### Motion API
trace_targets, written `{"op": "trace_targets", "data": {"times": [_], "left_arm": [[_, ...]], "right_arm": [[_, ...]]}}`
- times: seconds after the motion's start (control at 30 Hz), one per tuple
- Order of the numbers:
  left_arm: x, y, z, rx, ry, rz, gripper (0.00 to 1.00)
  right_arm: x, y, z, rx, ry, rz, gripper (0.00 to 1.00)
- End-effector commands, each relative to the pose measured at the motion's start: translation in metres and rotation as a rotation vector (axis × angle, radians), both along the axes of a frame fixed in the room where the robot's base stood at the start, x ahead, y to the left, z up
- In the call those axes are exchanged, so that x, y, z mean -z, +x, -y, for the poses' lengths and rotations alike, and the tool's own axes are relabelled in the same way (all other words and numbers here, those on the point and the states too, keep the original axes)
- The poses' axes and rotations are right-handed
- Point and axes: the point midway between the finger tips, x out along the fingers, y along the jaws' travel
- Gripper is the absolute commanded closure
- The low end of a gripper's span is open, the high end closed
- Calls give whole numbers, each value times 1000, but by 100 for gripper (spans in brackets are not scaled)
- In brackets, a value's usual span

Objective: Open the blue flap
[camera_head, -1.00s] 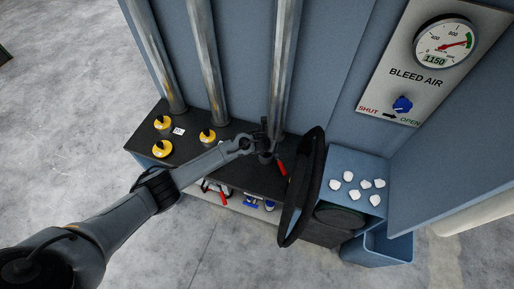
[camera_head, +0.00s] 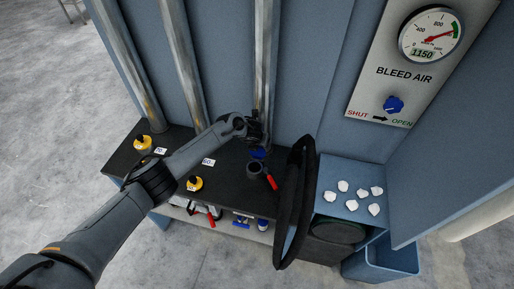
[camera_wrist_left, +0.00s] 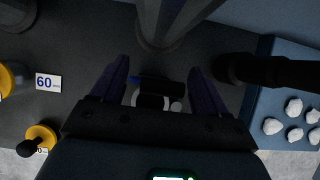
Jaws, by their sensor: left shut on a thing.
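A small blue piece (camera_head: 258,153), which I take to be the blue flap, shows on the black bench top at the foot of the right-hand pipe. My left gripper (camera_head: 256,134) is right above it and hides much of it. In the left wrist view, my left gripper (camera_wrist_left: 160,88) has a small dark part (camera_wrist_left: 165,88) between its fingers, with a thin blue strip (camera_wrist_left: 138,78) and a pale ring beside it. The gripper is shut on this part. I cannot tell whether the strip belongs to the flap. My right gripper is not in view.
A black cup (camera_head: 255,169) with a red lever (camera_head: 270,182) stands close to my gripper. Yellow knobs (camera_head: 195,183) stand on the bench. A bleed air panel (camera_head: 375,110) with a gauge is on the wall.

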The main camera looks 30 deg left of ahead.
Motion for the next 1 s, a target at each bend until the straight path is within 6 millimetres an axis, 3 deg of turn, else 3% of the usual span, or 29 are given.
{"op": "trace_targets", "data": {"times": [0.53, 0.57, 0.6, 0.83, 1.0], "left_arm": [[2, 2, -4, -4, 2, 5, 80], [2, 2, -4, -4, 2, 5, 22], [2, 2, -4, -4, 3, 4, 16], [1, 1, -4, -3, 3, 4, 15], [-11, -4, -2, -1, 2, 4, 15]], "right_arm": [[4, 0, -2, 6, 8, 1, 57], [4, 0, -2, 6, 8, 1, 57], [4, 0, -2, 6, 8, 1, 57], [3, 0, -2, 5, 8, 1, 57], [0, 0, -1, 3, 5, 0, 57]]}}
